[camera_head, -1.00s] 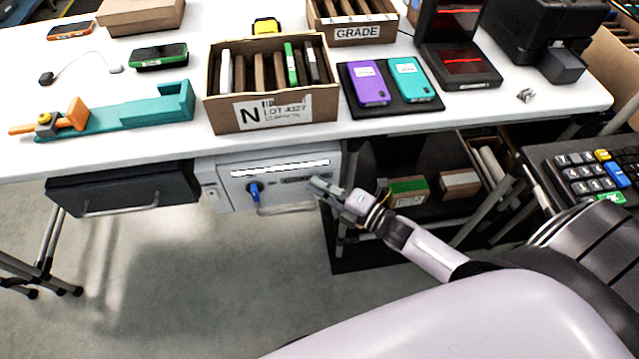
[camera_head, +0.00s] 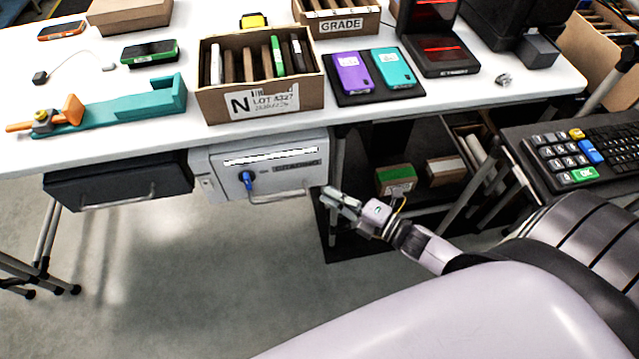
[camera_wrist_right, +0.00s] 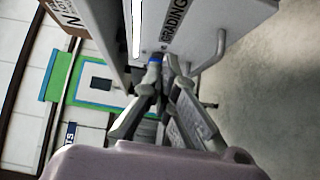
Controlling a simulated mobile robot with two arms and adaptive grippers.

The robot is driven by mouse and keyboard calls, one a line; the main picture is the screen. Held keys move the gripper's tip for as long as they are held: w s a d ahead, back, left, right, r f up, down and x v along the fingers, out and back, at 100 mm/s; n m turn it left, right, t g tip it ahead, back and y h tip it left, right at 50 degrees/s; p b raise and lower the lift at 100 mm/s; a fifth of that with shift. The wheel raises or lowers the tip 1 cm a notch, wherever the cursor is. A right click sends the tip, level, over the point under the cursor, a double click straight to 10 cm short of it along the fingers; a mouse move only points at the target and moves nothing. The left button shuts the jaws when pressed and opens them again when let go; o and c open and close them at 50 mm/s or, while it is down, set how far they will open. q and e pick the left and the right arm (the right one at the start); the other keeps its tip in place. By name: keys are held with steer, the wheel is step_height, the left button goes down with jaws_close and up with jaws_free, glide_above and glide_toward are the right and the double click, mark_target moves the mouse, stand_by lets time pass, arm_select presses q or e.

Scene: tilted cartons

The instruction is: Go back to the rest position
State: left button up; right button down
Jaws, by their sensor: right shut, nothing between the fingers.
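My right gripper (camera_head: 338,199) is shut and empty in the head view, low in front of the table, just right of the grey drawer unit's handle. In the right wrist view the fingers of my right gripper (camera_wrist_right: 164,84) come together in front of the grey drawer unit (camera_wrist_right: 190,22). In the head view this grey drawer unit (camera_head: 290,180) hangs under the table with a blue key-like knob (camera_head: 247,178) on its front. I cannot tell in the wrist view whether the fingertips touch anything. My left gripper is not in view.
The white table (camera_head: 400,112) holds a carton (camera_head: 215,103) of upright items, a black mat (camera_head: 345,97) with two phones, and a teal fixture (camera_head: 130,107). A black drawer (camera_head: 120,187) hangs at left. A keypad (camera_head: 565,157) stands at right. Open floor lies below.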

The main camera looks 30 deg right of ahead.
steer(key=s+d+f+m+g+h+p, duration=0.1)
steer(key=s+d+f+m+g+h, duration=0.15)
steer(key=s+f+m, duration=0.4)
steer(key=s+d+f+m+g+h, duration=0.1)
steer(key=s+f+m+g+h, duration=0.15)
steer(key=f, duration=0.75)
steer(key=s+d+f+m+g+h+p, duration=0.1)
steer(key=s+d+f+m+h, duration=0.25)
steer(key=f, duration=0.55)
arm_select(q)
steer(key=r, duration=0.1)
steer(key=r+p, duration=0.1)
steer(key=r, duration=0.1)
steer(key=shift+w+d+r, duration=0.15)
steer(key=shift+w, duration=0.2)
arm_select(e)
steer(key=s+a+f+m+g, duration=0.2)
steer(key=s+f+m+g, duration=0.1)
steer(key=s, duration=0.4)
steer(key=s+a+f+m+g, duration=0.2)
steer(key=s+a+f+g, duration=0.1)
steer(key=s, duration=0.5)
steer(key=s+a+f+m+g, duration=0.2)
steer(key=s+f, duration=0.3)
steer(key=s, duration=0.3)
steer(key=shift+a+m+g, duration=0.4)
steer(key=shift+a+m, duration=0.1)
steer(key=shift+m, duration=0.35)
